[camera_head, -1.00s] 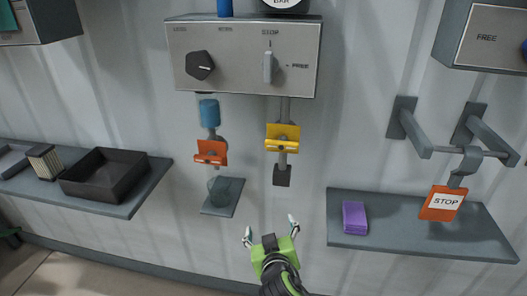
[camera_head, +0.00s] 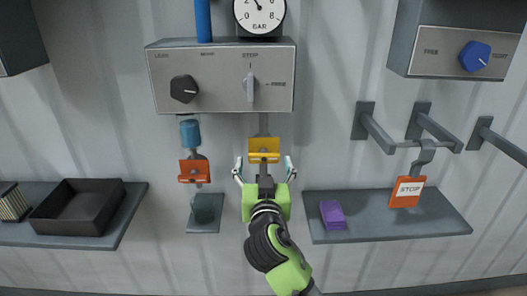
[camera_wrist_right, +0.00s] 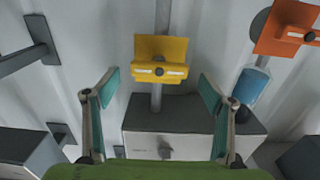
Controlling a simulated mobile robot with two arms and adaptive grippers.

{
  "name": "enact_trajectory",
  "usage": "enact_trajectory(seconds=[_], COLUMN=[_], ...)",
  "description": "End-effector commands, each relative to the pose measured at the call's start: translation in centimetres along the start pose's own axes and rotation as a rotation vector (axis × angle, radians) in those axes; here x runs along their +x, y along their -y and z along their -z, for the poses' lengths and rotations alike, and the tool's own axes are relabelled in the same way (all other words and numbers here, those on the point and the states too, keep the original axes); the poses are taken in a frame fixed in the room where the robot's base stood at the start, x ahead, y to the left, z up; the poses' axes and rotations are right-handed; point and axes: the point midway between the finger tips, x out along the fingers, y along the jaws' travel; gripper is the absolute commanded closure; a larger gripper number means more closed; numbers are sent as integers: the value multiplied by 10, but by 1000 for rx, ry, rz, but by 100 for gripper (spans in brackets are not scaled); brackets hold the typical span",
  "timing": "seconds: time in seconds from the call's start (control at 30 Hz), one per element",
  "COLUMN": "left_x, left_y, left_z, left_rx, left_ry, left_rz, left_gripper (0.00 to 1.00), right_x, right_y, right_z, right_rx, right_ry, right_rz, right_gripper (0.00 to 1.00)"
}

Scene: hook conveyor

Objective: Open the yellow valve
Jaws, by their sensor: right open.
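The yellow valve (camera_head: 264,150) is a bent yellow plate on a grey vertical pipe below the grey control box. In the right wrist view the yellow valve (camera_wrist_right: 161,60) sits ahead, its lower edge carrying a bar with a dark round centre. My right gripper (camera_head: 264,165) is open and empty, just in front of and below the yellow valve, with its fingers to either side. In the right wrist view the open fingers (camera_wrist_right: 155,85) frame the pipe, and I see no contact with the valve. My left gripper is not in view.
An orange valve (camera_head: 194,171) is close on the left, above a small shelf with a cup (camera_head: 204,212). The control box (camera_head: 222,75) with two knobs is above. A shelf (camera_head: 390,222) on the right bears a purple block (camera_head: 332,214); an orange STOP sign (camera_head: 406,191) hangs from a hook.

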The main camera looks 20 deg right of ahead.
Motion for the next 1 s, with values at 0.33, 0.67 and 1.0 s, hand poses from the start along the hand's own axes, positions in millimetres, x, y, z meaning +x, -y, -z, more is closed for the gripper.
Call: enact_trajectory(seconds=[0.33,0.67,1.0], left_x=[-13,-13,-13], left_y=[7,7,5], left_z=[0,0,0], left_rx=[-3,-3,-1], left_ry=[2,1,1], left_rz=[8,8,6], left_gripper=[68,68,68], right_x=[39,41,40], right_y=[0,0,0], right_z=[0,-1,-1], right_rx=[-1,1,-3], right_ry=[1,1,1], right_rz=[0,0,0], right_gripper=[24,27,63])
